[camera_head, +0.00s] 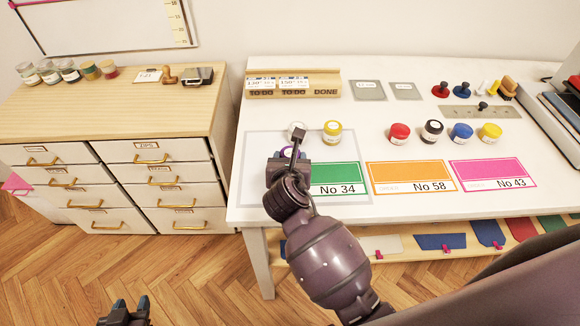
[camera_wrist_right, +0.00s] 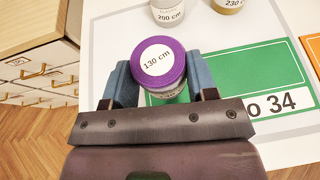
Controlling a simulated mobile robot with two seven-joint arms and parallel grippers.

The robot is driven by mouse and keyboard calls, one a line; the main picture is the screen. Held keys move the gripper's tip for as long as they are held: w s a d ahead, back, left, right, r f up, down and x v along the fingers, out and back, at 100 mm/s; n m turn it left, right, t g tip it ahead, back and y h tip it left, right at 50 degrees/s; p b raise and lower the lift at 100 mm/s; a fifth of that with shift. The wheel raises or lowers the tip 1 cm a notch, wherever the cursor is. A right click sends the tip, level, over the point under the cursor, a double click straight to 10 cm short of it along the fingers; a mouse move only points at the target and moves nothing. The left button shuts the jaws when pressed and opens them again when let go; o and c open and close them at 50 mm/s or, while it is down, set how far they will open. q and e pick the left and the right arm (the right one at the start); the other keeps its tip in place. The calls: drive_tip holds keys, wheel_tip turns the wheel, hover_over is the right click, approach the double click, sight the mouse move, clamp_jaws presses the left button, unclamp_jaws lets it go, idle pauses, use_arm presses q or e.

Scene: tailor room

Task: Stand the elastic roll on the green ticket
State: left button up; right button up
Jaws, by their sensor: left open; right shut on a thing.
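The purple elastic roll (camera_wrist_right: 160,62), its label reading 130 cm, is upright between the fingers of my right gripper (camera_wrist_right: 161,78), which is shut on it. In the head view only a purple sliver of it shows behind my right gripper (camera_head: 288,165). The green ticket (camera_head: 336,172), marked No 34, lies on the white table; its left part is hidden by my right arm. In the right wrist view the roll overlaps the left edge of the green ticket (camera_wrist_right: 262,75); I cannot tell its height above it. My left gripper (camera_head: 127,311) is open and empty, low over the floor.
A wooden card holder (camera_head: 293,88) stands at the back.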

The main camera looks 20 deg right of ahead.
drive_tip(key=shift+f, duration=1.2)
drive_tip(key=o, duration=0.9)
drive_tip(key=shift+f, duration=0.1)
drive_tip(key=v, duration=1.2)
drive_tip(key=shift+p, duration=0.4)
drive_tip(key=shift+d, duration=0.1)
